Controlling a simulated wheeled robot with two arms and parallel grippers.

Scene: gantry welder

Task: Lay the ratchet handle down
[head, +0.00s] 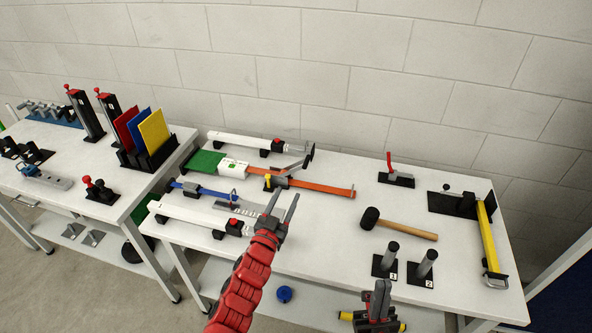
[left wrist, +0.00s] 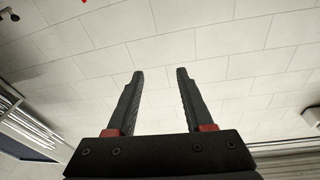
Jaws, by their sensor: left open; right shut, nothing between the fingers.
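A grey lever (head: 294,168), which looks like the ratchet handle, stands raised and tilted over an orange strap (head: 325,187) in the head view. My right gripper (head: 381,285) is shut and empty near the bottom edge.
White clamp bars (head: 190,212) and a blue strap (head: 205,191) lie left of my left gripper. The table (head: 325,235) is clear between.

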